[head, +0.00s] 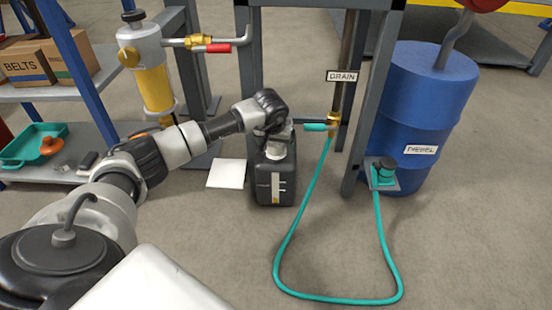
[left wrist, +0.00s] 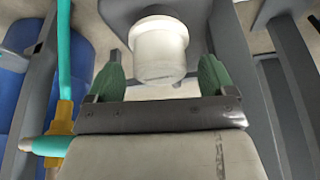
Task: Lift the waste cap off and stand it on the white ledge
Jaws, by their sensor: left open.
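The waste cap (left wrist: 160,48) is a round white cap on the dark waste can (head: 274,172) in the left wrist view. In the head view the can stands on the floor below the drain, and my left gripper (head: 279,137) covers its top. The left gripper (left wrist: 160,72) is open, with its green fingers on either side of the cap and gaps visible on both sides. The cap looks seated on the can. A flat white square (head: 227,174), seemingly the white ledge, lies left of the can and is bare. My right gripper is out of view.
A teal hose (head: 303,213) runs from the brass drain valve (head: 333,121) to a holder by the blue drum (head: 425,85). Grey frame posts (head: 371,95) stand right of the can. A yellow filter (head: 154,85) stands behind my left arm.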

